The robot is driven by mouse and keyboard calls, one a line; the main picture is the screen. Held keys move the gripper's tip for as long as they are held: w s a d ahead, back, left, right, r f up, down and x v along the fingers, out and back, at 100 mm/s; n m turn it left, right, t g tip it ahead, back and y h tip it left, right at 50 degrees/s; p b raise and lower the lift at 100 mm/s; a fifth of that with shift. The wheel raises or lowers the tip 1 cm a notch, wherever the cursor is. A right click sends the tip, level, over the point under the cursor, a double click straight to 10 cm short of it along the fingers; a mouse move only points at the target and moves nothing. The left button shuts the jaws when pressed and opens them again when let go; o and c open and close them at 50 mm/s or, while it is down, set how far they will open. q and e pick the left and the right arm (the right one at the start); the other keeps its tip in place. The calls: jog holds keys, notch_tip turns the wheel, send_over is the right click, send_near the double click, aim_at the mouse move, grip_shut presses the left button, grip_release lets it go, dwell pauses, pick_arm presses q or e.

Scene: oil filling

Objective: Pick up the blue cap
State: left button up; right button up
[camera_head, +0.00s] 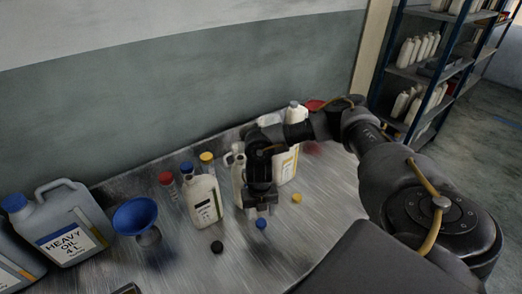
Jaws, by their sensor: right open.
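The blue cap (261,224) lies on the metal table, in front of the white bottles. My right gripper (261,208) points down just above and behind the cap, very close to it in the picture. The gripper is open, and no object shows between its fingers. I cannot tell whether a finger touches the cap. My left gripper is not in view.
A black cap (217,247) and a yellow cap (296,198) lie nearby. A white bottle (204,199), a blue funnel (136,214) and a grey Heavy Oil jug (68,226) stand to the left. Bottles stand behind my right gripper. A shelf (432,72) stands at the back right.

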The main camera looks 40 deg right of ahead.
aim_at(261, 222)
jog(key=shift+s+d+f+p, duration=0.1)
jog(key=shift+f+p, duration=0.2)
jog(key=shift+f, duration=0.5)
jog(key=shift+w+d+f+p, duration=0.15)
jog(key=shift+f+p, duration=0.1)
jog(key=shift+f, duration=0.5)
jog(key=shift+s+d+f+p, duration=0.15)
jog(key=shift+f+p, duration=0.15)
jog(key=shift+f, duration=0.5)
jog(key=shift+a+f, duration=0.1)
jog(key=shift+f, duration=0.25)
jog(key=shift+c, duration=0.3)
jog(key=c, duration=1)
